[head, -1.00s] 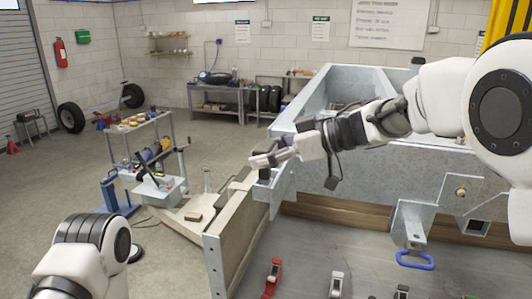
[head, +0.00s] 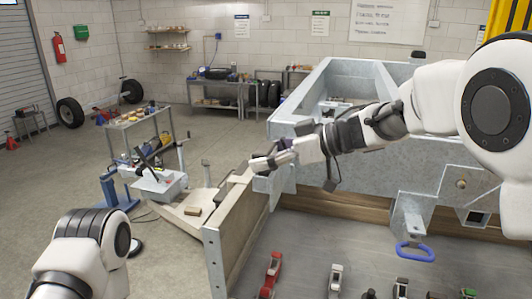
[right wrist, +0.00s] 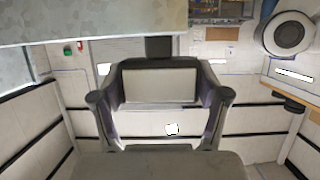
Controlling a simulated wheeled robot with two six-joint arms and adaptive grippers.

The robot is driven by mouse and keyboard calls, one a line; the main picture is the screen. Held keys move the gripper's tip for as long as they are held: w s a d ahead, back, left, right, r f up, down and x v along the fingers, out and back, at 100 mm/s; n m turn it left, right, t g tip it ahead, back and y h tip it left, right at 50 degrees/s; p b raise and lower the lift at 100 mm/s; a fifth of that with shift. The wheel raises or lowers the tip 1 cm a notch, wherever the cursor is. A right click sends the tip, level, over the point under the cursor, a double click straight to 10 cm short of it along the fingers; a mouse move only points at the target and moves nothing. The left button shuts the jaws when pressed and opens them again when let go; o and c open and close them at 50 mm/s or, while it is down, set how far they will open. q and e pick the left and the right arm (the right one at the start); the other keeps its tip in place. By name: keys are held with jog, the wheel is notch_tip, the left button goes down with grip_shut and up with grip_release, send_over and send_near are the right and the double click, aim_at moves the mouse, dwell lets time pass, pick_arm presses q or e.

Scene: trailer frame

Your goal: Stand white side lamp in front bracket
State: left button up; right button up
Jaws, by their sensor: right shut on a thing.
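My right gripper (head: 275,160) is at the near left corner of the galvanised trailer frame (head: 385,165). In the right wrist view, its dark fingers (right wrist: 160,95) are closed on the sides of a pale rectangular face with a dark surround, which I take for the white side lamp (right wrist: 160,86). A dark block (right wrist: 159,47) lies beyond it. In the head view the lamp is mostly hidden by the fingers. A metal corner flange (head: 266,186) is just below the fingertips; whether they touch, I cannot tell. My left gripper is out of view.
A wooden side board (head: 235,215) stands just below the right gripper. Small red (head: 272,268) and white (head: 335,278) parts stand in a row at the front. A cart (head: 150,180) stands left.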

jog(key=shift+f+b, duration=0.35)
jog(key=shift+f, duration=0.55)
jog(key=o, duration=1.3)
jog(key=v, duration=1.2)
jog(key=shift+r, duration=0.1)
